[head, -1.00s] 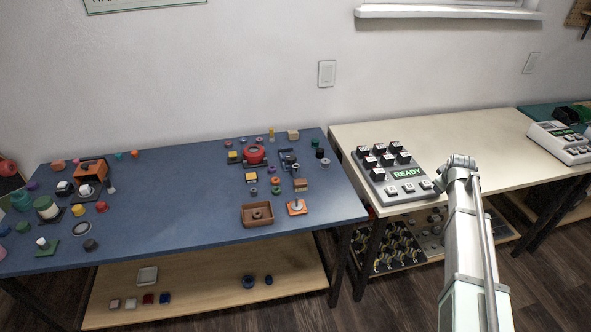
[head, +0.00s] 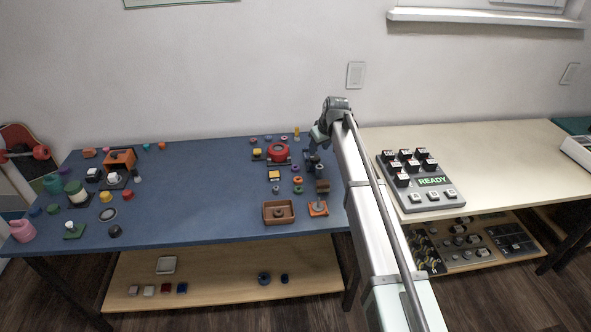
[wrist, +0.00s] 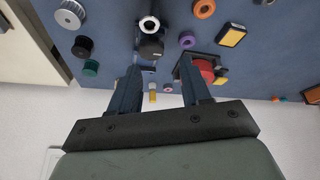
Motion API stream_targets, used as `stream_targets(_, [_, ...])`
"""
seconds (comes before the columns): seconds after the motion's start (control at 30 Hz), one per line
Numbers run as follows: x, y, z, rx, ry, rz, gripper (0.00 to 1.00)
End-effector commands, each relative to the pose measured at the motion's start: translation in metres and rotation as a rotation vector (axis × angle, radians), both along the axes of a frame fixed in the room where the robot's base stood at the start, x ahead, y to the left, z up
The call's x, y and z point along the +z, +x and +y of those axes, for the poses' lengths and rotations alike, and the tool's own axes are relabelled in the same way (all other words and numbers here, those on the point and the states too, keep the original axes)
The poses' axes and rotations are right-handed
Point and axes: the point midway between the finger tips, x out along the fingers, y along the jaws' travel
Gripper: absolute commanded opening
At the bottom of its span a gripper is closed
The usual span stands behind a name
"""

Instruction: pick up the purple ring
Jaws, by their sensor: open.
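The purple ring (wrist: 187,41) lies flat on the blue table in the wrist view, between a red round part and a dark knobbed part. It looks small in the head view (head: 295,168), left of my arm. My gripper (wrist: 160,68) is open and empty, its two fingers apart above the table. The ring is just beyond the fingertips, toward the right finger. In the head view my gripper (head: 318,137) is over the right end of the blue table, partly hidden by my arm.
A red round part (head: 278,152), an orange ring (wrist: 204,8) and a yellow block (wrist: 231,35) lie close by. A smaller pink ring (wrist: 167,88) lies near the wall. A brown tray (head: 266,216) stands at the front. The middle of the blue table (head: 195,190) is clear.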

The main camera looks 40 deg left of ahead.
Motion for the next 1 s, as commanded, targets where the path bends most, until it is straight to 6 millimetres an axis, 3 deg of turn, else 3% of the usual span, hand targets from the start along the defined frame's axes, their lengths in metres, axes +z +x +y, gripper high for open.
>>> stream_targets(0.1, [0.004, -0.019, 0.027, 0.016, 0.000, 0.025, 0.47])
stream_targets(0.37, [-0.002, -0.029, 0.042, 0.022, 0.000, 0.041, 0.47])
stream_targets(0.8, [-0.064, -0.019, 0.066, 0.022, 0.000, 0.040, 0.47])
stream_targets(1.0, [-0.076, -0.018, 0.070, 0.022, 0.000, 0.040, 0.47])
